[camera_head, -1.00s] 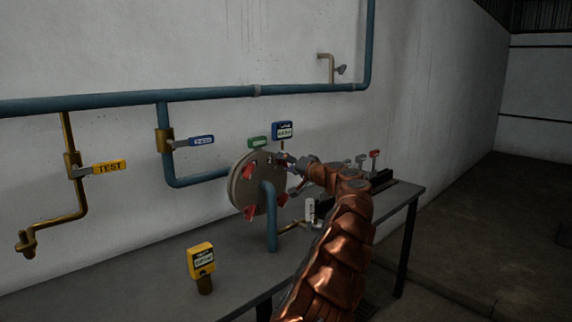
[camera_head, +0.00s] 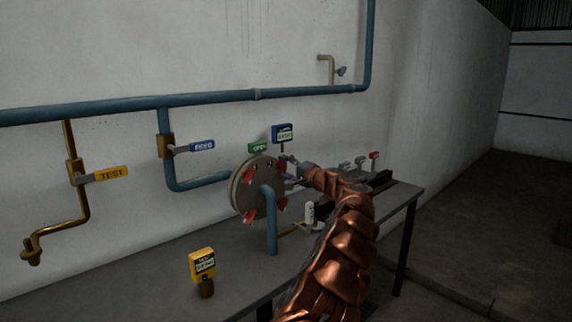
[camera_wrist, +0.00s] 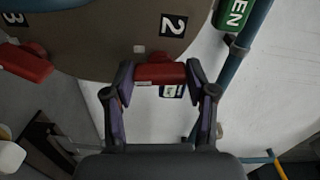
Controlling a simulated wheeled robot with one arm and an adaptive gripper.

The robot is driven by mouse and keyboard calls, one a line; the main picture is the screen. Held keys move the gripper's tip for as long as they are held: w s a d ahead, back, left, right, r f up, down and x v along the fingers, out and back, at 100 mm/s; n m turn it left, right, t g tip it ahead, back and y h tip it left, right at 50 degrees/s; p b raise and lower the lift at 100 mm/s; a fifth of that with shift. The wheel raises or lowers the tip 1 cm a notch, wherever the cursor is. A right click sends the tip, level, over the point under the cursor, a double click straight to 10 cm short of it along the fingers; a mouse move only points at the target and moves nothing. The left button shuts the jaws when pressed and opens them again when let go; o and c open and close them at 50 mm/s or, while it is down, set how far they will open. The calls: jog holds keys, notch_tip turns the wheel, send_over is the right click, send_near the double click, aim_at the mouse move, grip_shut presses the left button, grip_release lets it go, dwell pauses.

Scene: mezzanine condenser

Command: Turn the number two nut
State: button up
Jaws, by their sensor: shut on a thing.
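The number two nut (camera_wrist: 160,74) is a red block-shaped piece on the rim of the round flange (camera_wrist: 100,40), just below a black "2" label (camera_wrist: 173,25) in the wrist view. My gripper (camera_wrist: 160,78) has its two dark purple-edged fingers on either side of this nut, shut on it. In the head view my gripper (camera_head: 289,172) is at the right edge of the flange (camera_head: 243,195), and the fingers partly hide the nut there. Another red nut (camera_wrist: 25,62) sits near the "3" label (camera_wrist: 14,18).
A blue pipe (camera_head: 271,225) rises in front of the flange. A green OPEN tag (camera_head: 257,147) and a blue display (camera_head: 283,133) are above it. A yellow meter (camera_head: 202,262) stands on the grey bench (camera_head: 150,290). TEST (camera_head: 111,173) and FEED (camera_head: 202,146) valve handles are at left.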

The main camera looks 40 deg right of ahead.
jog(key=m+p, duration=0.2)
jog(key=m, duration=0.1)
jog(key=shift+r+m, duration=0.2)
jog(key=shift+m, duration=0.1)
jog(key=shift+f+m+p, duration=0.15)
jog(key=shift+m+p, duration=1.05)
jog(key=shift+m, duration=0.8)
jog(key=shift+d, duration=0.1)
jog(key=o, duration=1.2)
jog(key=shift+c, duration=0.2)
jog(key=s, duration=1.2)
jog(key=shift+a, duration=0.2)
